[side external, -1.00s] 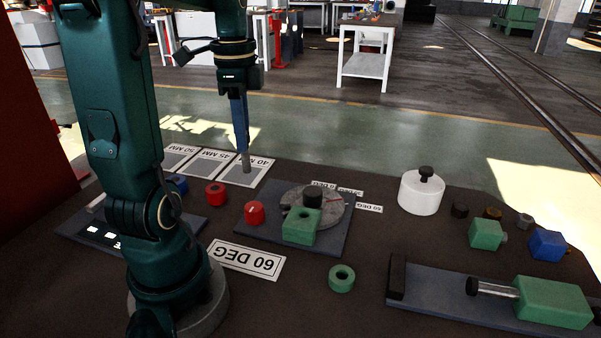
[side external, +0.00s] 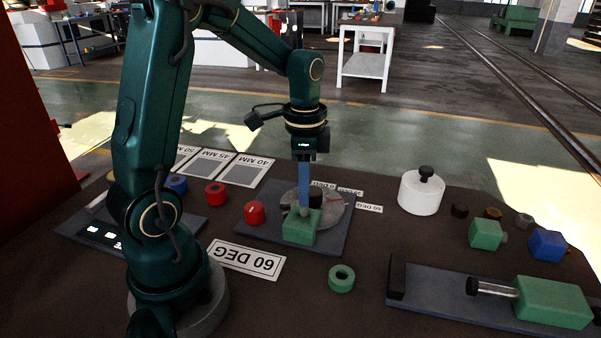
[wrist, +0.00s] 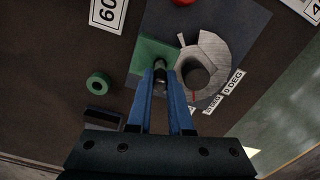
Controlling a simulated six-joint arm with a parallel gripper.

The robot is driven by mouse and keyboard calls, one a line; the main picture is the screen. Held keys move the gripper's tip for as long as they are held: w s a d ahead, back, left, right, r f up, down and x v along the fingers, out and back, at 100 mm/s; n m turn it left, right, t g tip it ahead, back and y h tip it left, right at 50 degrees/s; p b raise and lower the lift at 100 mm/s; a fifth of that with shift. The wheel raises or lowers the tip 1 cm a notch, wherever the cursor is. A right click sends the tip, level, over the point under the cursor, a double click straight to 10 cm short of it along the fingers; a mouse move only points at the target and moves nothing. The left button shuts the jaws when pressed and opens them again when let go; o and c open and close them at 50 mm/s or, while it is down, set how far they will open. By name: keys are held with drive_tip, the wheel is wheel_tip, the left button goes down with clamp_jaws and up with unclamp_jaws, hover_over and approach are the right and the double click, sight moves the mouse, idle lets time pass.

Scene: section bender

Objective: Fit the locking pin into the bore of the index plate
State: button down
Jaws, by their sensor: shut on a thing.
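My gripper (side external: 304,207) points down with its blue fingers shut on the locking pin. In the wrist view the small dark grey pin (wrist: 160,76) shows between the fingertips. The fingertips are at the top of the green block (side external: 299,233), which stands at the front edge of the round grey index plate (side external: 334,207). The plate also shows in the wrist view (wrist: 221,50), with a black knob (wrist: 195,72) on it. The fingers and pin hide the bore. I cannot tell whether the pin's lower end is above the block or in it.
A red knob (side external: 255,213) stands left of the plate on the same grey base (side external: 262,235). A green ring (side external: 341,279) lies in front. A white cylinder (side external: 422,193) stands to the right. A clamp with a green block (side external: 552,302) is at front right.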

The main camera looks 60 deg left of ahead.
drive_tip(key=shift+f, duration=0.8)
drive_tip(key=shift+f, duration=0.15)
drive_tip(key=c, duration=0.8)
unclamp_jaws()
drive_tip(key=shift+c, duration=0.2)
wheel_tip(320, 180, up, 12)
drive_tip(key=shift+r, duration=0.1)
drive_tip(key=s+d+f+n+t, duration=0.2)
drive_tip(key=s+d+n+t, duration=0.3)
drive_tip(key=s+d, duration=0.4)
drive_tip(key=shift+d+f+n+t, duration=0.25)
drive_tip(key=shift+d+n+t, duration=0.05)
drive_tip(key=shift+d+n, duration=0.2)
